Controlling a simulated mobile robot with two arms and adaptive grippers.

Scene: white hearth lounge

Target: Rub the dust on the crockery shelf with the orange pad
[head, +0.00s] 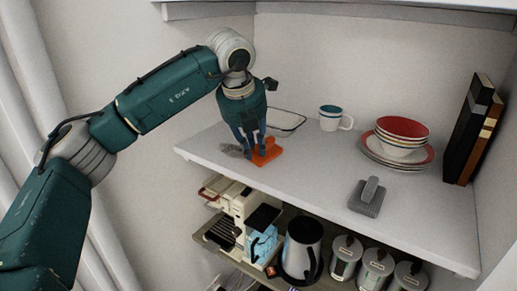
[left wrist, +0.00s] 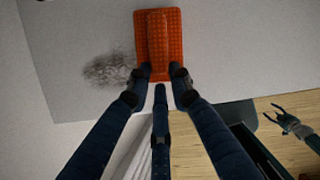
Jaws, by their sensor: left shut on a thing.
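The orange pad (head: 266,152) lies flat on the white crockery shelf (head: 305,180), near its left end. My left gripper (head: 255,148) comes down over it and is shut on the pad's raised grip, which shows in the left wrist view (left wrist: 158,42). A grey dust patch (head: 233,151) lies on the shelf just left of the pad. In the left wrist view the dust (left wrist: 107,70) is beside the pad's left edge, mostly uncovered. My right gripper (left wrist: 296,128) shows at the right of the left wrist view, away from the shelf; its jaws are too small to judge.
A grey pad (head: 368,197) lies near the front edge. A lower shelf holds a kettle (head: 301,248) and several canisters.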

